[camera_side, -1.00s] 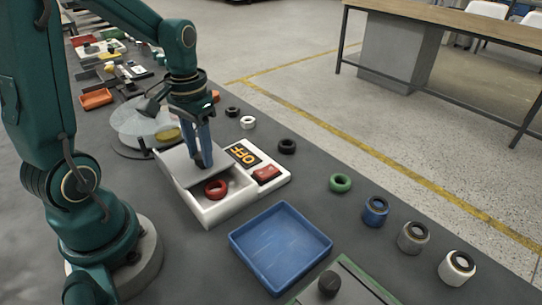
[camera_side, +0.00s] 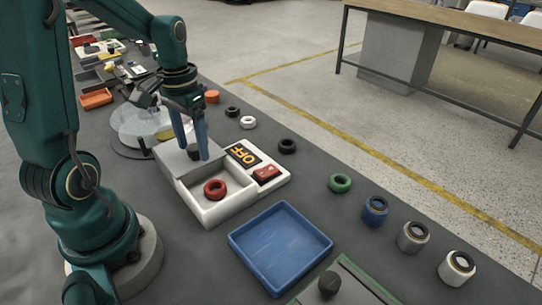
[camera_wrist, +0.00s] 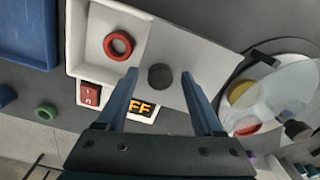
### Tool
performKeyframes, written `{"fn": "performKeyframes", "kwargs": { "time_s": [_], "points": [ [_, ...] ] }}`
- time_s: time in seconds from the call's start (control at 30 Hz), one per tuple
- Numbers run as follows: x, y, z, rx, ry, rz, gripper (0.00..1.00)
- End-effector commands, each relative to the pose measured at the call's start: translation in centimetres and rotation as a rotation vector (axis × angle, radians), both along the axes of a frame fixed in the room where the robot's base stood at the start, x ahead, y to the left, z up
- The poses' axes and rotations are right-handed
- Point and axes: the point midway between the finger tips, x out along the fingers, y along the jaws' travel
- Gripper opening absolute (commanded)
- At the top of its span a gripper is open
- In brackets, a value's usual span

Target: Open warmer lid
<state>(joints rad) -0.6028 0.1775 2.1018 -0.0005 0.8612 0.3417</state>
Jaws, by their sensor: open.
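The warmer (camera_side: 228,205) is a white box with a red switch (camera_side: 267,173) and a display reading "OFF" (camera_side: 243,154). Its grey sliding lid (camera_side: 172,158) is moved back toward the upper left, so the well is uncovered. A red ring (camera_side: 215,189) lies inside the well; it also shows in the wrist view (camera_wrist: 118,45). The lid's dark round knob (camera_wrist: 160,76) is in the wrist view. My gripper (camera_side: 192,148) is open above the lid, its blue fingers (camera_wrist: 172,100) on either side of the knob in the picture. I cannot tell whether they touch it.
An empty blue tray (camera_side: 280,247) stands in front of the warmer. A round clear-covered turntable (camera_side: 140,125) is behind it. Black, white and green rings and several jars, including a blue one (camera_side: 375,211), line the right side.

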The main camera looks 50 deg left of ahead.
Motion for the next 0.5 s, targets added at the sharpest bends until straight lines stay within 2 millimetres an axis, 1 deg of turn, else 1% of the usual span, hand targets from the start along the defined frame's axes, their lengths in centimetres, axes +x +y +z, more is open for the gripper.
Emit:
{"fn": "performKeyframes", "kwargs": {
  "time_s": [0.13,0.3,0.5],
  "points": [
    [0.1,0.1,1.2,0.003,-0.005,0.0,0.69],
    [0.1,0.1,3.5,0.005,-0.007,0.0,0.69],
    [0.1,0.0,5.0,0.002,-0.004,0.0,0.69]
  ]
}}
